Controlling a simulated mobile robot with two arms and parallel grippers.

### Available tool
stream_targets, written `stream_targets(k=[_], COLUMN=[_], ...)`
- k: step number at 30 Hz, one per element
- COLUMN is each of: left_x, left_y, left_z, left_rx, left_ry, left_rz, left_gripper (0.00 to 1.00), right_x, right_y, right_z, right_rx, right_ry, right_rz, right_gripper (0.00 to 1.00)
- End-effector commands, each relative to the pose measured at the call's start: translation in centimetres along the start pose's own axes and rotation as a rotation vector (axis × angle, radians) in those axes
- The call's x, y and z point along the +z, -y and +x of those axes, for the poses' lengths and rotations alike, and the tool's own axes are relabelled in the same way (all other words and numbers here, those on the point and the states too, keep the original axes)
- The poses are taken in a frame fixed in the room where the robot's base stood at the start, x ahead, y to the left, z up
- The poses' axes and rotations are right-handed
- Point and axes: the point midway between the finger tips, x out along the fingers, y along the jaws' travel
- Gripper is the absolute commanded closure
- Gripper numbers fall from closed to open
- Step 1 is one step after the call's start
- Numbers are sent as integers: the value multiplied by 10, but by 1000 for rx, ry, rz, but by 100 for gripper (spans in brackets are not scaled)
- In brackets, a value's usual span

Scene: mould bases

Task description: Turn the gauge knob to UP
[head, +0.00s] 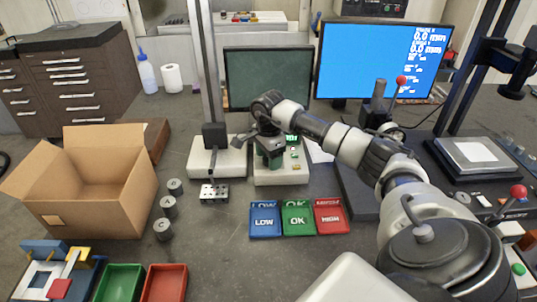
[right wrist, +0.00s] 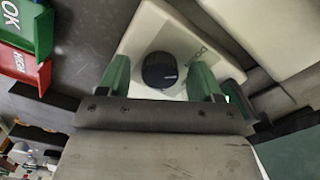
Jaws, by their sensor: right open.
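The gauge knob (right wrist: 160,68) is a round black knob on a white panel (right wrist: 150,28), seen from above in the right wrist view, with a small pale mark on its lower edge. Small lettering beside it on the panel is too small to read surely. My right gripper (right wrist: 160,78) is open, its two green fingers on either side of the knob with visible gaps. In the head view my right gripper (head: 270,160) hangs over the white gauge base (head: 282,178), and hides the knob there. My left gripper is in neither view.
Blue LOW (head: 265,222), green OK (head: 298,221) and red HIGH (head: 331,218) trays lie in front of the gauge. A white-based stand (head: 215,160) is close on its left. Several grey cylinders and an open cardboard box (head: 100,190) stand further left.

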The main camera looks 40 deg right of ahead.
Motion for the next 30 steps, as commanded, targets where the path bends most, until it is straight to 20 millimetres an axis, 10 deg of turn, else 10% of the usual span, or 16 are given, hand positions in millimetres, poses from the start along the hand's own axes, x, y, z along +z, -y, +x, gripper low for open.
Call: stream_targets(k=[12, 30], left_x=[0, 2], left_y=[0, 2], left_z=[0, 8], left_rx=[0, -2], left_ry=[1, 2], left_rz=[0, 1], left_gripper=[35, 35], right_x=[0, 0], right_y=[0, 1], right_z=[0, 0], right_rx=[0, -1], right_ry=[0, 0], right_rz=[0, 218], right_gripper=[84, 84])
